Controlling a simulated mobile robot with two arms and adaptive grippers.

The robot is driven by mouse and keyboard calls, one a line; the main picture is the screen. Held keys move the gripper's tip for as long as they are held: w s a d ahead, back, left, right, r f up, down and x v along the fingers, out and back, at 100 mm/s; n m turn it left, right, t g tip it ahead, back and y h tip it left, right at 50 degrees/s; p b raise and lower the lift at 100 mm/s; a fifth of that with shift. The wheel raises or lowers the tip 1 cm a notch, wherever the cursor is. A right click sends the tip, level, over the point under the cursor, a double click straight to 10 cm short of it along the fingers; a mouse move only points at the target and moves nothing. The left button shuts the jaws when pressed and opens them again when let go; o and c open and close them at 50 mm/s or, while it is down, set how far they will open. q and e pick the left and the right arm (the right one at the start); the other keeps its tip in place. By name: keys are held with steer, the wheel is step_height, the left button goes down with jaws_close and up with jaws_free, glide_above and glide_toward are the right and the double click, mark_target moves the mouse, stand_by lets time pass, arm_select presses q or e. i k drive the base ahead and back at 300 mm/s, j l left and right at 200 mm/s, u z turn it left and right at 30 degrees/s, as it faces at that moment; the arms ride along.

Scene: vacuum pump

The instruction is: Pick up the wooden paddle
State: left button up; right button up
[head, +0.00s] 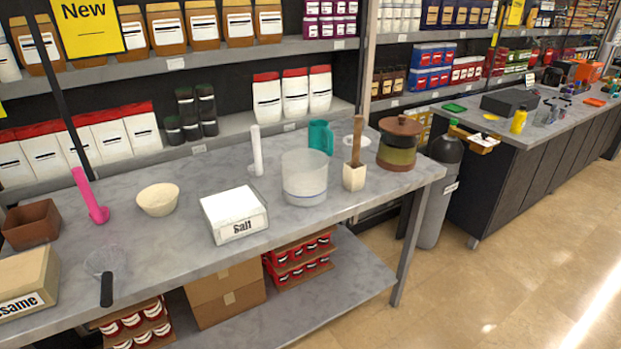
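A brown wooden stick, which looks like the wooden paddle (356,142), stands upright in a small cream square holder (353,179) near the right end of the grey table (330,222). Its lower end is hidden inside the holder. A teal jug (320,137) is behind it to the left, and a brown-lidded pot (398,145) is to its right. Neither of my grippers is in the head view.
A clear container (304,178) stands left of the holder. A white salt box (234,214), a cream bowl (158,199), a pink utensil (92,198) and a strainer (104,272) are further left. Open floor (480,280) lies right.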

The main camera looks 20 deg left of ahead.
mark_target(358, 118)
steer(key=i+l+u, duration=0.3)
steer(key=i+l, duration=0.55)
